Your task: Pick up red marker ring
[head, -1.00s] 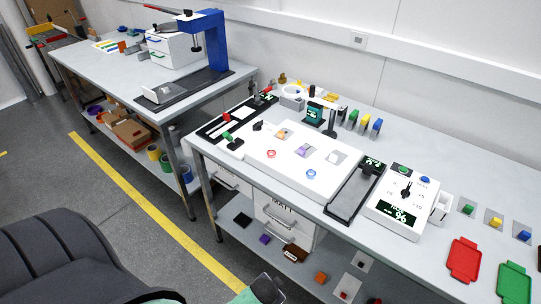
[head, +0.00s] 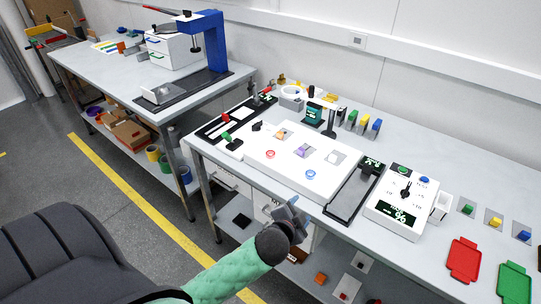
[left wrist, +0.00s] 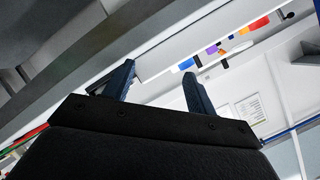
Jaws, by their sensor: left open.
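The red marker ring (head: 270,154) lies flat on the left front part of the white light panel (head: 335,185) in the head view. A blue ring (head: 311,174) lies on the same panel, farther right. My left gripper (head: 292,203) is in front of the bench's front edge, nearer than both rings and to the right of the red one. It is open, and its two fingers also show apart with nothing between them in the left wrist view (left wrist: 158,68). The red ring is not seen in the left wrist view. My right gripper is not in view.
Sample tiles lie on the panel behind the rings. A green-handled device (head: 232,142) stands left of the panel, and a black tray (head: 341,208) and white meter box (head: 400,205) stand right. Red (head: 464,259) and green trays lie farther right. A lower shelf is under the bench.

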